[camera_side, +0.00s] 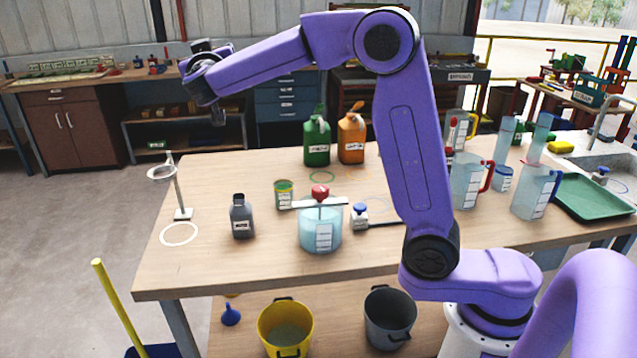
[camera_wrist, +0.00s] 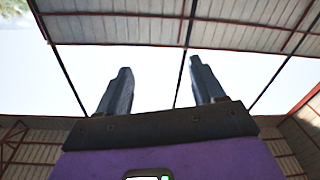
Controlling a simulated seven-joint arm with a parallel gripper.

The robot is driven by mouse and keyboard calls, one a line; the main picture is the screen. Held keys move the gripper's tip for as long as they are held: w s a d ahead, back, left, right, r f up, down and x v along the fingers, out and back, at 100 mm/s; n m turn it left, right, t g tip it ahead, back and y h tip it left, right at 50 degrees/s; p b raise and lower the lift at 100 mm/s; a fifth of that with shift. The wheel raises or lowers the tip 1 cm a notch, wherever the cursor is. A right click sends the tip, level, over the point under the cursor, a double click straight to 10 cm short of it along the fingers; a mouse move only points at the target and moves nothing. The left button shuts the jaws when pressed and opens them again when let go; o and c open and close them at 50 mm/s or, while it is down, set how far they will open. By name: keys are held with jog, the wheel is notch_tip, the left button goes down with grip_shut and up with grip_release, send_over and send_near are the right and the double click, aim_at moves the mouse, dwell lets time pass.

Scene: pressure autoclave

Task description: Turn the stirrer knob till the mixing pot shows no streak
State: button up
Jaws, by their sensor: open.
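The mixing pot (camera_side: 312,238) is a clear tub of pale blue liquid with a white label, near the front middle of the table in the side view. The red stirrer knob (camera_side: 320,192) sits on top of it, on a pale bar across the rim. I cannot make out any streak in the liquid at this size. My gripper (camera_side: 243,127) is up at the left, above and well apart from the pot. In the wrist view my gripper (camera_wrist: 159,82) has its two dark fingers spread, with nothing between them, facing the roof and sky.
A dark bottle (camera_side: 242,218), a small green tin (camera_side: 284,194) and a blue-topped jar (camera_side: 360,216) stand around the pot. A ring stand (camera_side: 178,185) is at the left. Green (camera_side: 316,142) and orange (camera_side: 351,140) jugs stand behind; pitchers (camera_side: 467,182) and a green tray (camera_side: 597,207) are at the right.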

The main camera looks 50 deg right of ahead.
jog(key=w+a+n+t+y, duration=0.25)
jog(key=w+n+y, duration=0.25)
jog(key=n+y, duration=0.25)
jog(key=n+g+y, duration=0.5)
jog(key=n+g, duration=1.1)
jog(key=n, duration=0.5)
send_over(320, 188)
notch_tip(320, 188, down, 13)
notch_tip(320, 188, down, 17)
jog(key=shift+a+r, duration=0.1)
jog(key=c, duration=1.1)
